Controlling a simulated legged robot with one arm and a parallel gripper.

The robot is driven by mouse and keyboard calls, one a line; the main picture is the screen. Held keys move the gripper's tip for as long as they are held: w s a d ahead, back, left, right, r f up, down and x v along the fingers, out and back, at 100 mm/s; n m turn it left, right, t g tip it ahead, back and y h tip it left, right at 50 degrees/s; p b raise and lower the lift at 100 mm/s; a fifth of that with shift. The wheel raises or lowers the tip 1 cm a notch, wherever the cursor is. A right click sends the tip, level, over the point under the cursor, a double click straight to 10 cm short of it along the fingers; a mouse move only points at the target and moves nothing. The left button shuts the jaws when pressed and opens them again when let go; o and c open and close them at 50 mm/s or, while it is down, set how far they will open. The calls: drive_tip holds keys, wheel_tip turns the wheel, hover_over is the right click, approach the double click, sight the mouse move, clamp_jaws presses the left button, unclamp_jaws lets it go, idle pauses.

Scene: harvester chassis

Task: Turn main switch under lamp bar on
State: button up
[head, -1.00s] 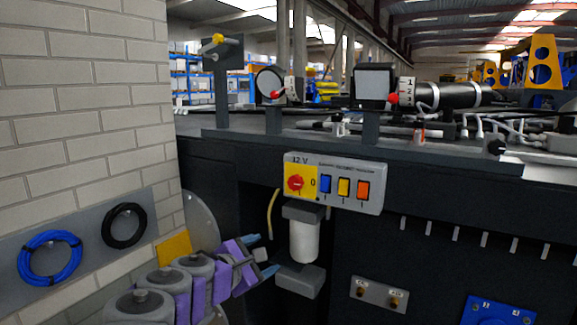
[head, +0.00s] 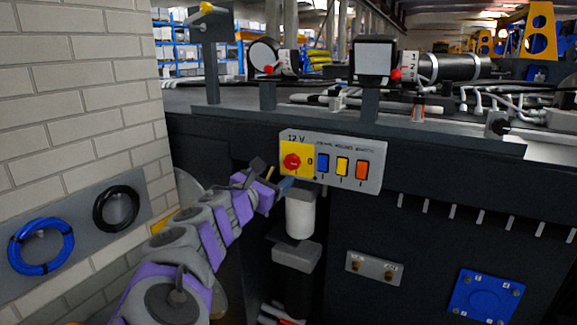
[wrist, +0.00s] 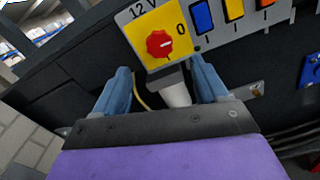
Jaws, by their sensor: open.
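The main switch is a red rotary knob (head: 292,161) on a yellow square of a light grey panel (head: 334,135) marked 12 V. A "0" is printed right of the knob. The red knob also shows in the wrist view (wrist: 159,44), top centre, beyond the fingertips. My gripper (head: 277,178) is just below and left of the knob in the head view. In the wrist view my gripper (wrist: 160,72) has two blue fingers wide apart, open and empty, with the knob above the gap between them. No contact with the knob shows.
Blue (head: 322,165), yellow (head: 342,167) and orange (head: 362,170) rocker switches sit right of the knob. A white cylinder (head: 299,217) hangs below the panel. A brick wall (head: 80,90) with blue (head: 41,246) and black (head: 116,209) hoses stands left. Lamps (head: 375,60) stand above.

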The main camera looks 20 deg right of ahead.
sight(290, 163)
drive_tip(key=x, duration=0.7)
drive_tip(key=shift+w+d, duration=0.1)
drive_tip(key=shift+w, duration=0.2)
drive_tip(key=shift+w+d+f, duration=0.1)
drive_tip(key=shift+w+d, duration=0.25)
drive_tip(key=shift+d, duration=0.2)
drive_tip(key=shift+c, duration=0.5)
drive_tip(key=shift+a, duration=0.1)
drive_tip(key=c, duration=1)
drive_tip(key=shift+o, duration=0.2)
